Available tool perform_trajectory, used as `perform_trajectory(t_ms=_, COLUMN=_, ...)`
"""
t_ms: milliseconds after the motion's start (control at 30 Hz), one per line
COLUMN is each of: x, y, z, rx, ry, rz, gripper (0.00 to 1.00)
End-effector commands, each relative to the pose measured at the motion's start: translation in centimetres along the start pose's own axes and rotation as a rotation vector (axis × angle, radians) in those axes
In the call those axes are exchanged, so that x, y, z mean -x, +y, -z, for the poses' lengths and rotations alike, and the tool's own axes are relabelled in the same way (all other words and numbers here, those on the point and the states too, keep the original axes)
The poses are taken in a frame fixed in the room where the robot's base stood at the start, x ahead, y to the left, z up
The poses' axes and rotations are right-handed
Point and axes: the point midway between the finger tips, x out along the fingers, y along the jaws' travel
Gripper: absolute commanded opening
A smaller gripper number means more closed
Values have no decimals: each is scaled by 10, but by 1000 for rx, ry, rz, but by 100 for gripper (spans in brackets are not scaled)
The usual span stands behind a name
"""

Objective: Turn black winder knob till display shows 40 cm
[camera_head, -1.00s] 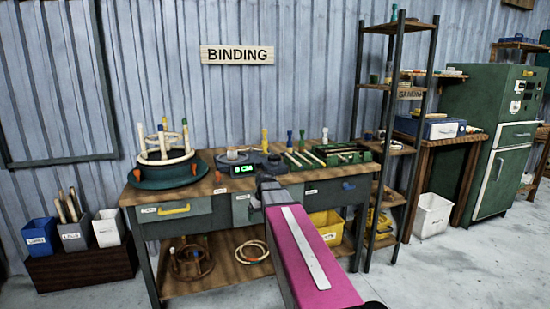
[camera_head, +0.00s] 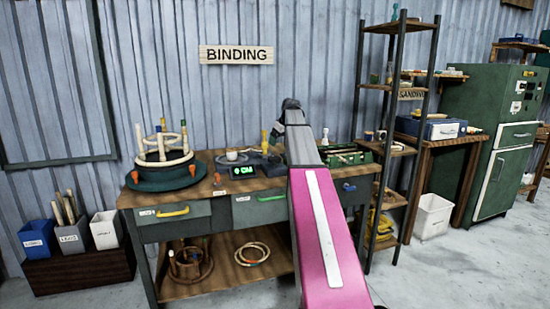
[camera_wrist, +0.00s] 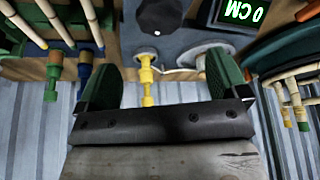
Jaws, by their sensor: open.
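The black winder knob (camera_wrist: 160,17) shows in the wrist view at the top centre, faceted, with a small white dot. The green-lit display (camera_wrist: 240,11) is beside it and reads 0 CM; it also shows in the head view (camera_head: 242,171). My gripper (camera_wrist: 158,60) is open, with its green-padded fingers spread wide and nothing gripped. The knob lies beyond the fingertips, apart from them. In the head view my gripper (camera_head: 291,106) is raised above the back of the bench, and my arm hides part of the bench top.
A yellow-handled tool (camera_wrist: 146,76) stands in the view between my fingers. Blue and green tools (camera_wrist: 83,73) and pale rods are at the left. A round rattan frame (camera_head: 161,165) stands on the bench's left end. A dark shelf rack (camera_head: 396,120) stands right of the bench.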

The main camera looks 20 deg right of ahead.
Motion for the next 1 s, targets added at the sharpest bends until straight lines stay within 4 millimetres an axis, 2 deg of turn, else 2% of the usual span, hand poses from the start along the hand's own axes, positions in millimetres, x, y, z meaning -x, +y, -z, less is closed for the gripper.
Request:
perform_trajectory(t_ms=300, x=-55, y=0, z=0, rx=-2, ry=-2, rz=1, gripper=92)
perform_trajectory(t_ms=500, x=-84, y=0, z=0, rx=-2, ry=-1, rz=1, gripper=92)
perform_trajectory(t_ms=700, x=-99, y=0, z=0, rx=-2, ry=0, rz=0, gripper=92)
perform_trajectory(t_ms=1000, x=-101, y=0, z=0, rx=-2, ry=0, rz=-1, gripper=92)
